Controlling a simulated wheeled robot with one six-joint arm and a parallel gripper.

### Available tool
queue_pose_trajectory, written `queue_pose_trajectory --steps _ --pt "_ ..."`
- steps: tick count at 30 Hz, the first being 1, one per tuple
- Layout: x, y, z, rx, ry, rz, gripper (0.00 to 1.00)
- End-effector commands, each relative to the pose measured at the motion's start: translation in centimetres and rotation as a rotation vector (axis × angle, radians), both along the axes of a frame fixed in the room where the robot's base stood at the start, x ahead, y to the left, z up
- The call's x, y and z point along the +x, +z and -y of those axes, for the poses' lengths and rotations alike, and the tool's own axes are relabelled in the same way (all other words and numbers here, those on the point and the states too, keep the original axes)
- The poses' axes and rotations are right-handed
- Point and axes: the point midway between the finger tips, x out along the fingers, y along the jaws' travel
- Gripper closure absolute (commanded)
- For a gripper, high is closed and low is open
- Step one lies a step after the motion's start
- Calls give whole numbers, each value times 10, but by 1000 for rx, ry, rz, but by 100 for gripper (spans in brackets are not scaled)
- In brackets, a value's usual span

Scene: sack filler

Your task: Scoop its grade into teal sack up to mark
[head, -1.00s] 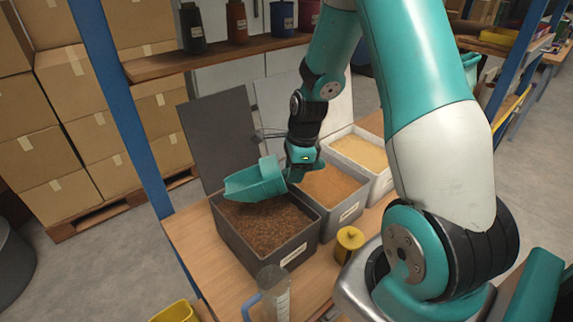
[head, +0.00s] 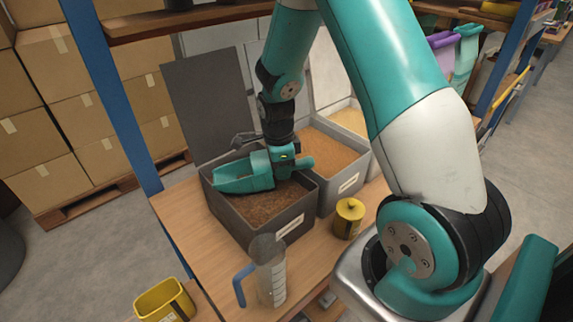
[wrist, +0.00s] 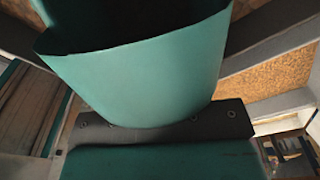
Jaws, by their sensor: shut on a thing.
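My gripper (head: 283,157) is shut on a teal scoop (head: 240,176). The scoop is over the grey bin of brown grain (head: 262,205), its mouth to the left. From these views I cannot tell whether it touches the grain or holds any. In the wrist view the scoop (wrist: 145,75) fills the middle and hides most of what lies beyond. A teal sack-like thing (head: 466,50) hangs at the upper right beside a purple one (head: 441,42). No fill mark can be made out on it.
A bin of orange-tan grain (head: 335,152) and a paler one (head: 350,118) stand to the right. A clear measuring jug (head: 270,275), a yellow tin (head: 348,218) and a yellow tub (head: 165,301) are in front. A blue post (head: 112,95) and shelf stand behind.

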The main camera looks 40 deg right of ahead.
Motion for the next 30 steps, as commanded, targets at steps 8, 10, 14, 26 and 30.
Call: queue_pose_trajectory --steps 8,10,14,26,30 --pt "0 -28 -8 122 5 56 100" --pt "-1 -31 -6 171 2 85 100" --pt "-7 -9 3 249 -3 129 100" --pt "-10 36 13 344 3 194 100" --pt "-11 50 16 362 3 205 100"
